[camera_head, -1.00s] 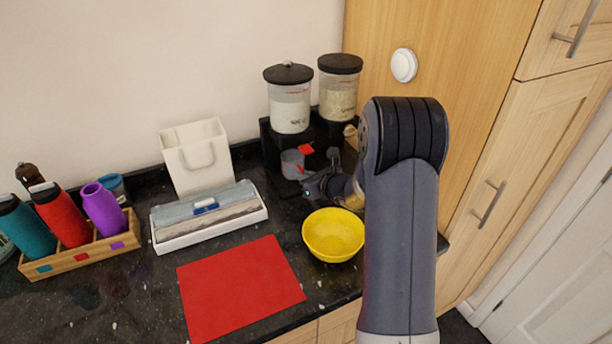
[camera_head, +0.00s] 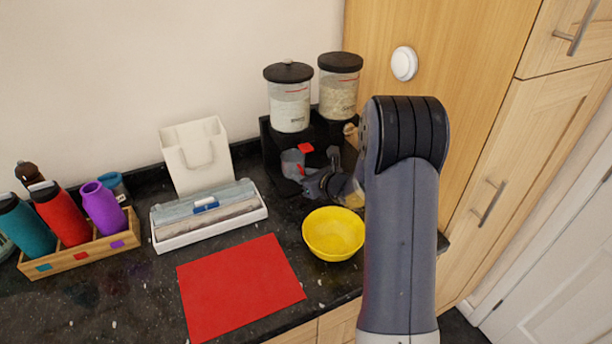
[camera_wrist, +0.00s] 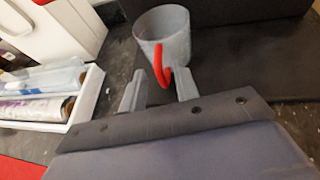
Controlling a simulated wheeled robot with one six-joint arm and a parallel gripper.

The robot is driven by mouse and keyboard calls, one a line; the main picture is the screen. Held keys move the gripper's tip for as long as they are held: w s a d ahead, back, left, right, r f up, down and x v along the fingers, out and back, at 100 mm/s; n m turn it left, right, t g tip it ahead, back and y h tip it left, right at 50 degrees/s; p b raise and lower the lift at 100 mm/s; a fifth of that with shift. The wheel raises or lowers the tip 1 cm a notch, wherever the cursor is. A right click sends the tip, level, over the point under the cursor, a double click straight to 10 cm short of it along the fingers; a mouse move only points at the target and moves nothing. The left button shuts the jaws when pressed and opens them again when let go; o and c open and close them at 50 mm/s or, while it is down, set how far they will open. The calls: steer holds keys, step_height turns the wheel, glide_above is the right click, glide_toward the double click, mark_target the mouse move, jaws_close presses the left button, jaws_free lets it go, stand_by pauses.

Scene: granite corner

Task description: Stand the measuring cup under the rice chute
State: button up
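The grey measuring cup (camera_head: 292,163) stands upright at the front of the black dispenser (camera_head: 270,143), below the left jar (camera_head: 290,105). In the wrist view the cup (camera_wrist: 170,35) has its red handle (camera_wrist: 163,66) toward me. My gripper (camera_wrist: 160,90) is open, with its two fingers apart on either side of the handle's lower end; I cannot tell whether they touch it. In the head view my gripper (camera_head: 315,183) is just right of and in front of the cup. The right jar (camera_head: 339,92) holds pale grains. The jar labels are unreadable, and the right outlet is partly hidden by my arm.
A yellow bowl (camera_head: 333,234) stands close in front of my gripper. A wooden cabinet borders the right.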

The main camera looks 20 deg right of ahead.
steer(key=b+v, duration=0.1)
steer(key=v, duration=1.1)
steer(key=shift+b, duration=0.4)
steer(key=shift+d+r, duration=0.1)
steer(key=shift+c, duration=0.3)
